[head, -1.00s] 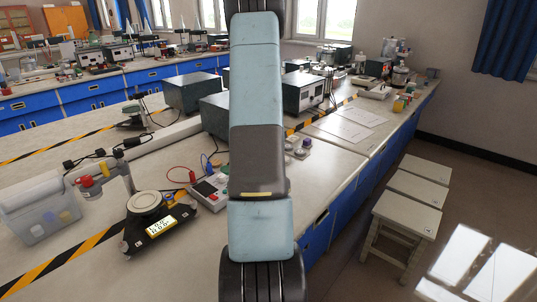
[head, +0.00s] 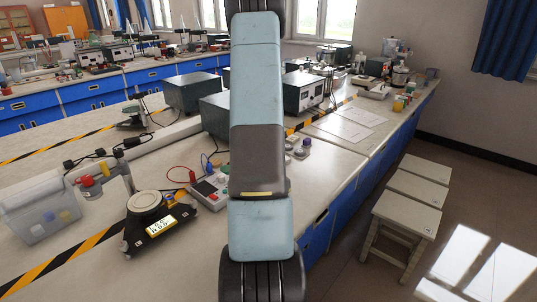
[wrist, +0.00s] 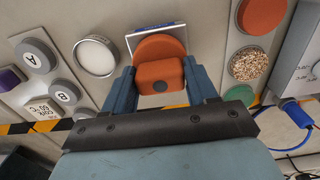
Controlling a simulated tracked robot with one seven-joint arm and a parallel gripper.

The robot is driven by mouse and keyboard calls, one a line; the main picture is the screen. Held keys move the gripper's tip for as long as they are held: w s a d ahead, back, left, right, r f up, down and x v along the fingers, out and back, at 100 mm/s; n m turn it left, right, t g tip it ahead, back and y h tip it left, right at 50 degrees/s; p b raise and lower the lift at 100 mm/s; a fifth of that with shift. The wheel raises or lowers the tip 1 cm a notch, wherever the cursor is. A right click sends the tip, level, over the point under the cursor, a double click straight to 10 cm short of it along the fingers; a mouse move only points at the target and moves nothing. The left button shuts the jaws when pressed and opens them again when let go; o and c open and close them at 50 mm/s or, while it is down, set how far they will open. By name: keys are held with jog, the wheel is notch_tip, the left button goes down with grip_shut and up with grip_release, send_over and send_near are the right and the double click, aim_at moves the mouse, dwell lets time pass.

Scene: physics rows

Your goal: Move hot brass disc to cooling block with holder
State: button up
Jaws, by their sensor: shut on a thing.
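A pale round disc with a metal rim (wrist: 95,57) lies to the left. I cannot make out for certain the brass disc or the cooling block. In the head view my arm hides the gripper.
Grey lids marked A (wrist: 36,57) and B (wrist: 65,92) are left of the gripper. An orange disc (wrist: 262,14), a speckled disc (wrist: 250,65) and a green disc (wrist: 242,93) are on the right.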

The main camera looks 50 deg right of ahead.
dwell(0.3)
jog(key=shift+r, duration=3.4)
